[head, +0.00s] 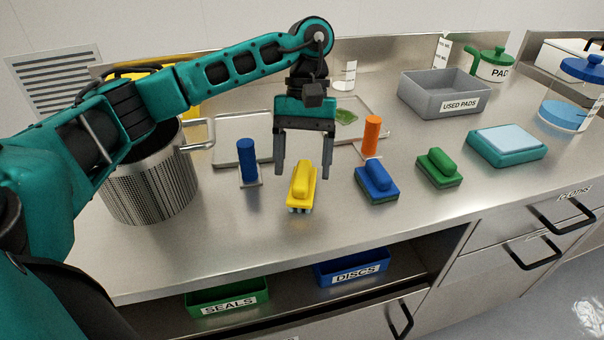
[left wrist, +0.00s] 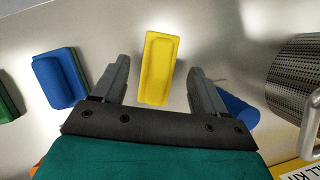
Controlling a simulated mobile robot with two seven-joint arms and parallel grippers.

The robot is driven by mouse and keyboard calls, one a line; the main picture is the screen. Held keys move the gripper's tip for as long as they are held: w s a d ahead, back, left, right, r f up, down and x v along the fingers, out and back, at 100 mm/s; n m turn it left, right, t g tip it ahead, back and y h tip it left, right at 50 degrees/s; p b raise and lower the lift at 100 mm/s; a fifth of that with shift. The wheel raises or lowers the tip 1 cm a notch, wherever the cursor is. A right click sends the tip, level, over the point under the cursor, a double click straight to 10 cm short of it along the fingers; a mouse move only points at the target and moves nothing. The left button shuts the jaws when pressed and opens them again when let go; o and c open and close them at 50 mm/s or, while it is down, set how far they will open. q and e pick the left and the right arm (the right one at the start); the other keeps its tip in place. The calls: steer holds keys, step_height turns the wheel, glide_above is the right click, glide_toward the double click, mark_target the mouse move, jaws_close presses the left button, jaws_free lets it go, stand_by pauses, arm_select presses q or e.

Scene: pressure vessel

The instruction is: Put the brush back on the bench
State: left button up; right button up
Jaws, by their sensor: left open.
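The brush with a yellow top and pale bristles (head: 301,187) sits on the steel bench (head: 225,228), bristles down, near the front edge. My left gripper (head: 303,172) is open and points down over the brush. Its two fingers stand apart on either side of the brush in the picture, and nothing is held. In the left wrist view the yellow brush (left wrist: 159,68) lies ahead between the open fingers (left wrist: 156,85), apart from both. My right gripper is not in view.
A blue cylinder (head: 248,162) stands left of the brush, a blue scrubber (head: 377,182) right. A green scrubber (head: 439,167), orange cylinder (head: 371,136), grey USED PADS bin (head: 444,92) and teal pad holder (head: 506,145) lie further right. A perforated steel pot (head: 150,178) stands left.

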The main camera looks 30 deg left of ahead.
arm_select(q)
steer(key=p+v, duration=0.2)
steer(key=v, duration=0.7)
stand_by(0.4)
